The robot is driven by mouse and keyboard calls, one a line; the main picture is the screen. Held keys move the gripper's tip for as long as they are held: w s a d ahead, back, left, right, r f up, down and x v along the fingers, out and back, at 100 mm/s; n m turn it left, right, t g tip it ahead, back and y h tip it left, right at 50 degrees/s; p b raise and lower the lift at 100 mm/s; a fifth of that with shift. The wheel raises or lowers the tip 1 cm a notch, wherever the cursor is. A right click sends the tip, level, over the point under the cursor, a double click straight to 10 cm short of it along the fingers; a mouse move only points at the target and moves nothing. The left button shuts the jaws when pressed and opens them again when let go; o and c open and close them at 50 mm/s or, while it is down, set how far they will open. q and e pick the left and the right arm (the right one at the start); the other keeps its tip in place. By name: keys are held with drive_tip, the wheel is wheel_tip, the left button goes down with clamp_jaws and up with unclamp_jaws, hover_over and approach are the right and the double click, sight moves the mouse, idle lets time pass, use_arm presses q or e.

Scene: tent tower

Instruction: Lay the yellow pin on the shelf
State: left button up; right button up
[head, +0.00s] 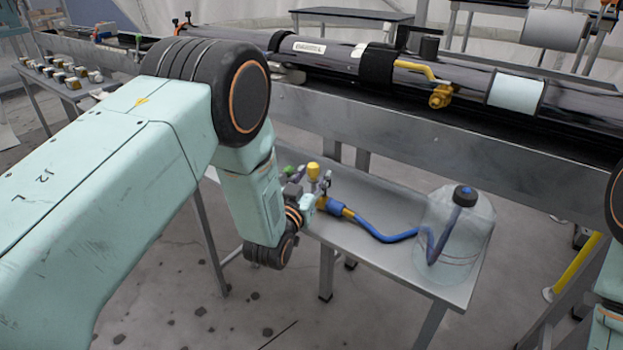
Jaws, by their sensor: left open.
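A small yellow piece with a rounded top (313,171), which may be the yellow pin, stands at the left part of the low grey metal shelf (385,200). My left gripper (323,184) is open beside this piece, over the shelf's left end. The gripper is small in the picture and partly hidden by my own wrist, so I cannot tell whether it touches the piece. My right gripper is out of the picture; only part of my right arm shows at the right edge.
A blue hose (385,237) runs along the shelf into a clear jug (457,238) at its right end. Small green and purple parts crowd the left end. A long black tube (460,82) with a yellow handle (440,95) lies on a metal beam behind.

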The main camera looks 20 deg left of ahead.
use_arm(q)
drive_tip(key=shift+r, duration=0.1)
drive_tip(key=shift+s, duration=0.2)
drive_tip(key=s+p, duration=0.4)
drive_tip(key=s, duration=0.8)
drive_tip(key=s+a+f+g+y, duration=0.1)
drive_tip(key=s+a+f+g, duration=0.3)
drive_tip(key=s+f+g, duration=1.1)
drive_tip(key=s, duration=0.8)
drive_tip(key=s+f+n+g, duration=0.1)
drive_tip(key=s+f+g, duration=0.2)
drive_tip(key=s, duration=0.9)
drive_tip(key=shift+a+f, duration=0.25)
drive_tip(key=shift+f, duration=0.2)
